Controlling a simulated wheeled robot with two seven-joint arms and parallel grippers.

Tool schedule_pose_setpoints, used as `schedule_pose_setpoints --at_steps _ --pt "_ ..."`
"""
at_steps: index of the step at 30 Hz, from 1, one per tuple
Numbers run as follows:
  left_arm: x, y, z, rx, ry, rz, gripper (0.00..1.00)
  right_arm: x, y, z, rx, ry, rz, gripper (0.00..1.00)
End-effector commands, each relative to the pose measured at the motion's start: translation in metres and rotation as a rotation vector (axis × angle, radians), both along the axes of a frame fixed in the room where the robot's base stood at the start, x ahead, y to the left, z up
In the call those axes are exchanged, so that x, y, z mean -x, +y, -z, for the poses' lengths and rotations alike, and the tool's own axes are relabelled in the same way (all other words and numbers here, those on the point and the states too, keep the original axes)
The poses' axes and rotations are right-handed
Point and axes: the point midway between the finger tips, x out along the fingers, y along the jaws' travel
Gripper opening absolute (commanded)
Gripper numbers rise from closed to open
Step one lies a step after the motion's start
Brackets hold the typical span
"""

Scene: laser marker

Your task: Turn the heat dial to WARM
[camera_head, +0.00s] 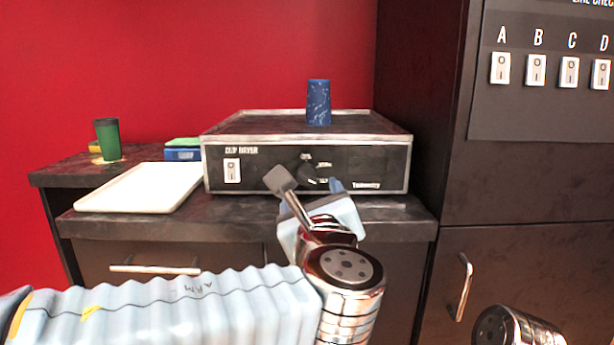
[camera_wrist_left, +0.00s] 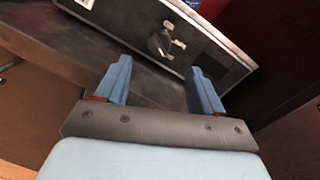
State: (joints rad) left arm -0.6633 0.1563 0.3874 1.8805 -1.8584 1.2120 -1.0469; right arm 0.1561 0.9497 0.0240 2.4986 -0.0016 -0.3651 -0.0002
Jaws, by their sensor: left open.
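The cup dryer (camera_head: 270,165) is a low box with a black front panel, standing on the dark counter. Its heat dial (camera_head: 308,172) is a dark knob at the middle of the panel, with small white labels beside it that are too small to read. In the left wrist view the dial (camera_wrist_left: 158,43) shows ahead, beyond the fingers. My left gripper (camera_head: 308,183) is in front of the panel, just below the dial. In the left wrist view its two blue fingers (camera_wrist_left: 160,85) are spread and empty, apart from the dial. My right gripper is out of view.
A white switch (camera_head: 232,170) is on the panel's left. A blue cup (camera_head: 318,102) stands on the dryer. A white tray (camera_head: 140,188), a green cup (camera_head: 107,139) and a blue-green block (camera_head: 183,150) are at left. A wall panel with lettered switches (camera_head: 536,70) is at right.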

Motion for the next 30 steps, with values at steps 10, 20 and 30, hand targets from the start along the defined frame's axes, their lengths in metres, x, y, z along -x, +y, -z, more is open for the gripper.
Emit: schedule_pose_setpoints --at_steps 10,20,30 --pt "-0.077 0.007 0.000 0.001 0.004 -0.002 0.68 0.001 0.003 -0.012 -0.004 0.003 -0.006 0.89" --pt "-0.100 0.008 0.001 0.001 0.003 0.000 0.68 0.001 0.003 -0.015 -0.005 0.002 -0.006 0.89" --pt "-0.099 0.008 0.001 0.001 0.003 0.000 0.45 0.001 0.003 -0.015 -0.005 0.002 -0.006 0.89"
